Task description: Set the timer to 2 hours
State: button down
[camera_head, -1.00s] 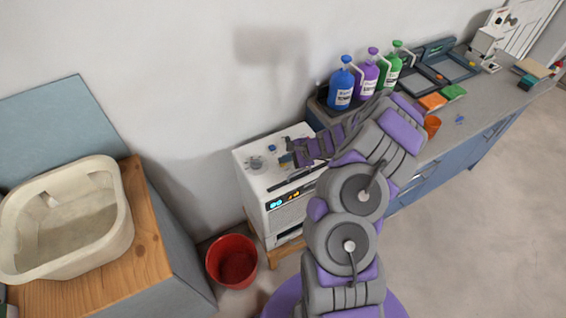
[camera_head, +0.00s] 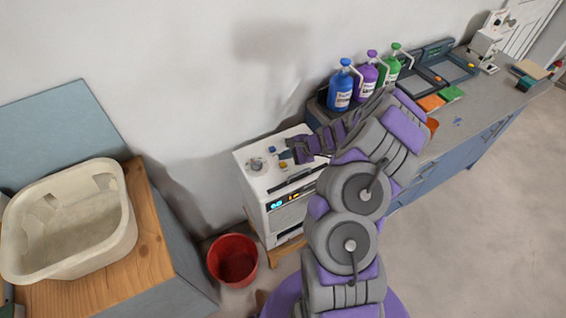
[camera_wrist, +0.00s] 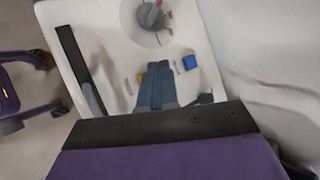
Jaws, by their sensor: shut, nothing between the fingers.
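A white box-shaped machine (camera_head: 262,190) stands against the wall, with a lit display (camera_head: 277,203) on its front that I cannot read clearly. On its top is a round grey dial (camera_head: 256,164); the wrist view shows this dial (camera_wrist: 150,16) with a grey and red pointer knob, cut off by the top edge. A blue button (camera_head: 272,150) sits beside it, also in the wrist view (camera_wrist: 189,62). My gripper (camera_head: 287,154) is over the machine's top, right of the dial. In the wrist view my gripper (camera_wrist: 157,72) is shut and empty, with its tips apart from the dial.
A dark slot (camera_wrist: 82,70) runs along the machine's top. A wooden-topped cabinet with a cream basin (camera_head: 120,225) is at left. Blue, purple and green bottles (camera_head: 341,92) stand behind my arm on the right.

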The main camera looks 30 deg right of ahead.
aim_at(285, 165)
jog(key=shift+r+p, duration=1.1)
jog(key=shift+r, duration=0.75)
